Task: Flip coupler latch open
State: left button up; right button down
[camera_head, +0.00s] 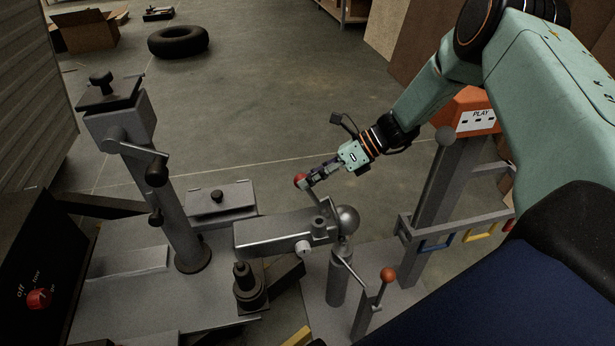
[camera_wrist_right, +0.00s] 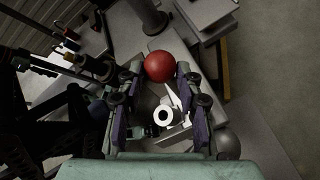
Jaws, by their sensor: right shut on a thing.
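The coupler (camera_head: 275,233) is a grey metal bar in the middle of the head view. It ends at a silver ball (camera_head: 347,218) on a post. The coupler latch is a thin lever (camera_head: 317,199) standing up from it, tipped with a red knob (camera_head: 299,180). My right gripper (camera_head: 309,179) comes in from the upper right and is shut on the latch at its red knob. In the right wrist view the red knob (camera_wrist_right: 159,66) sits between the fingertips (camera_wrist_right: 160,75). My left gripper is not in view.
A crank jack (camera_head: 172,190) stands on the left. A second lever with an orange-red knob (camera_head: 387,274) rises near the front. A grey post (camera_head: 440,185) with coloured hooks stands at right. A tyre (camera_head: 178,41) lies on the open floor behind.

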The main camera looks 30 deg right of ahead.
jog(key=shift+s+d+f, duration=0.15)
jog(key=shift+d+f, duration=0.3)
jog(key=c, duration=1.3)
grip_release()
jog(key=o, duration=0.4)
jog(key=shift+w+f, duration=0.15)
jog(key=shift+w, duration=0.1)
jog(key=shift+a+r, duration=0.15)
jog(key=shift+r, duration=0.5)
notch_tip(320, 180, up, 9)
jog(key=shift+s+r, duration=0.1)
jog(key=shift+r, duration=0.05)
